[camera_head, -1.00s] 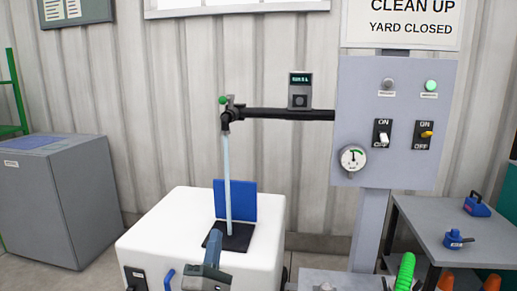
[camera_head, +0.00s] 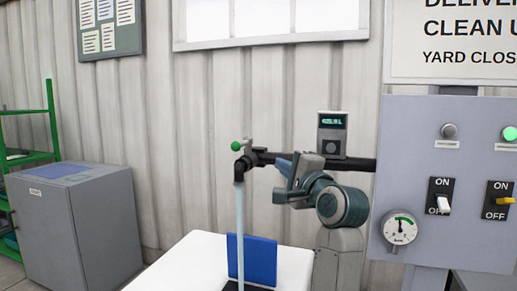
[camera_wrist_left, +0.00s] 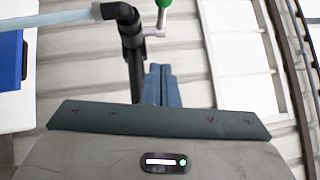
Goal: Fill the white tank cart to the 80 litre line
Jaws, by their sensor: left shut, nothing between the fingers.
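The white tank cart (camera_head: 190,268) stands below the spout (camera_head: 239,172), its blue lid (camera_head: 252,258) raised. A pale stream of water (camera_head: 240,225) runs from the spout down to the dark opening. The valve handle with a green knob (camera_head: 236,146) sits above the spout. My left gripper (camera_head: 282,166) is shut and empty, in front of the pipe, to the right of the valve. In the left wrist view its closed fingers (camera_wrist_left: 161,84) point towards the pipe, with the green knob (camera_wrist_left: 163,3) just beyond at the top edge. My right gripper is out of view.
A meter with a lit green display (camera_head: 333,121) stands on the pipe; its digits are too small to read. A grey panel (camera_head: 450,245) with switches, lamps and a gauge (camera_head: 400,228) is at right. A grey cabinet (camera_head: 75,225) stands at left.

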